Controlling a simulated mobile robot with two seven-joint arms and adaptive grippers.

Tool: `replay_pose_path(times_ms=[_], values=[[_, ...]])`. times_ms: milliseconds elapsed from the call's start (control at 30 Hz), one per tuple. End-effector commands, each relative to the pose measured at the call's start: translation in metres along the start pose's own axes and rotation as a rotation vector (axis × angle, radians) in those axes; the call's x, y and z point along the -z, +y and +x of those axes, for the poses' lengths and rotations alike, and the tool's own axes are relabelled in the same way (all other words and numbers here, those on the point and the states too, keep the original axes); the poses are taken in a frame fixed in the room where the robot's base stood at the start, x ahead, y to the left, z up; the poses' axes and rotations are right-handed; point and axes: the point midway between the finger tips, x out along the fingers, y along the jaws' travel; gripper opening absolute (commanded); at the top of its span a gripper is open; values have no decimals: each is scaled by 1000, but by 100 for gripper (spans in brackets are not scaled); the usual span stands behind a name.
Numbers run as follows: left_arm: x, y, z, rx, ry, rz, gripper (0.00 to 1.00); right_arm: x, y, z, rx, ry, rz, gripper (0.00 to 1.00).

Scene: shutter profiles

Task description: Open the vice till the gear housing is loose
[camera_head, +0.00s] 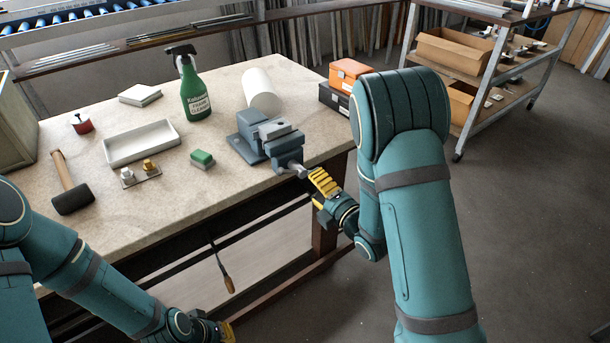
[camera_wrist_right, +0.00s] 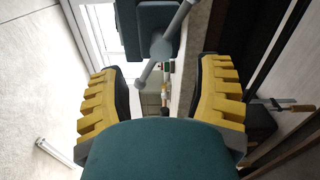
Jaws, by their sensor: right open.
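The blue-grey vice (camera_head: 247,145) stands at the right front edge of the bench. A lighter grey metal piece (camera_head: 274,130) sits at its jaws, apparently the gear housing; whether a gap shows beside it is too small to tell. The vice's screw and handle (camera_head: 299,171) stick out past the bench edge. My right gripper (camera_head: 325,183) is just in front of that handle. In the right wrist view the open fingers (camera_wrist_right: 160,95) stand either side of the view, with the vice (camera_wrist_right: 150,20) and its slanted handle bar (camera_wrist_right: 178,17) ahead. My left gripper (camera_head: 226,331) is low at the bottom edge, mostly cut off.
On the bench are a green spray bottle (camera_head: 194,92), a white cylinder (camera_head: 260,90), a white tray (camera_head: 142,157), a green-topped block (camera_head: 202,159) and a mallet (camera_head: 72,197). Orange (camera_head: 346,72) and black (camera_head: 333,99) boxes stand right of the vice. A shelf cart (camera_head: 490,80) is behind.

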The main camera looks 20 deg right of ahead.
Motion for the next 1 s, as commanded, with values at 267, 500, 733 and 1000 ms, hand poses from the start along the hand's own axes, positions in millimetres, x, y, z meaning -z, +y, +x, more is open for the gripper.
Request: replay_pose_path(times_ms=[267,500,733,1000], values=[[0,0,0,0,0,0,0,0,0,-34,0,0,0,65],[0,0,0,0,0,0,0,0,0,-38,-2,0,-1,65],[0,0,0,0,0,0,0,1,-6,-37,23,-6,37,25],[0,0,0,0,0,0,0,28,-98,-49,387,-179,645,0]])
